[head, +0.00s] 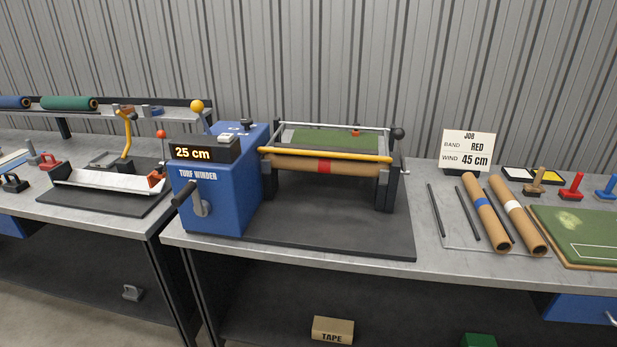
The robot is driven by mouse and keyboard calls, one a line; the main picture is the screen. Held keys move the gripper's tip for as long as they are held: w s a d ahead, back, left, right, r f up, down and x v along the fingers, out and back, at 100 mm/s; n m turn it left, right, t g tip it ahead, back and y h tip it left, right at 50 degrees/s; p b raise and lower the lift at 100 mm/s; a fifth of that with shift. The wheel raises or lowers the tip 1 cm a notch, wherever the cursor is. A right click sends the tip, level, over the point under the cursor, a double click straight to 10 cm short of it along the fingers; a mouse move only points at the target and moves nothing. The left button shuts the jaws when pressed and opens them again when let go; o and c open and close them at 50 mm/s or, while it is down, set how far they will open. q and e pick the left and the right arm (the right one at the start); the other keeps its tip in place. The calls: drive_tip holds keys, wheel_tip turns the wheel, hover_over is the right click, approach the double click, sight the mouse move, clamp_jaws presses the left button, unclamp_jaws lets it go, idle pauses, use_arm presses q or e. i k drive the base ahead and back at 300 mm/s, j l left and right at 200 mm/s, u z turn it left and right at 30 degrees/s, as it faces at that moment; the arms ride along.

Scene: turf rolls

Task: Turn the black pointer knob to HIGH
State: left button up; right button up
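A small black knob (246,124) stands on top of the blue turf winder housing (232,195), towards its back. White markings lie on the top near it, too small to read, so I cannot tell which setting the knob points to. A black display (205,152) on the housing reads "25 cm". Neither of my grippers is in view.
A black crank handle (184,194) sticks out at the housing's front. Cardboard tubes (487,213) lie at right.

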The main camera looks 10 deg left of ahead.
sight(246, 122)
drive_tip(key=i+j+u, duration=0.1)
drive_tip(key=j, duration=0.25)
drive_tip(key=i+j, duration=0.1)
drive_tip(key=j, duration=0.2)
drive_tip(key=i+j+u, duration=0.15)
drive_tip(key=j, duration=0.5)
drive_tip(key=i+u, duration=0.05)
